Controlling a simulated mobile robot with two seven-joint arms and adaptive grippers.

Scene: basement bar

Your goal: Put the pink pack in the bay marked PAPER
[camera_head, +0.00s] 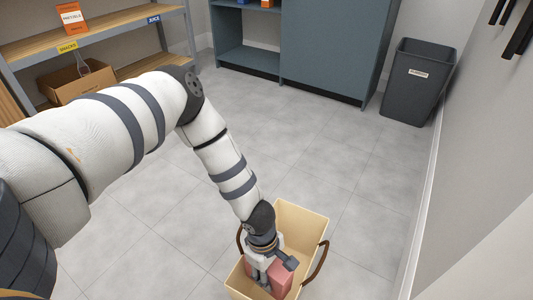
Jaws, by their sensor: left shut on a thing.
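The pink pack (283,282) is inside a cream tote (302,222) with brown handles, on the floor at the bottom of the head view. My left arm comes in from the left and reaches down into the tote. My left gripper (264,278) points down and is shut on the pack, hiding part of it. I cannot tell whether the pack touches the tote's bottom. A shelf unit (120,22) stands at the upper left. Its readable bay labels say SNACKS (68,47) and JUICE (153,20). I see no label reading PAPER. My right gripper is not in view.
A cardboard box (77,85) sits on the lower shelf, and an orange and white sign (70,17) stands above. A blue-grey cabinet (325,50) is at the back. A dark bin (415,85) stands by the right wall. The tiled floor between is clear.

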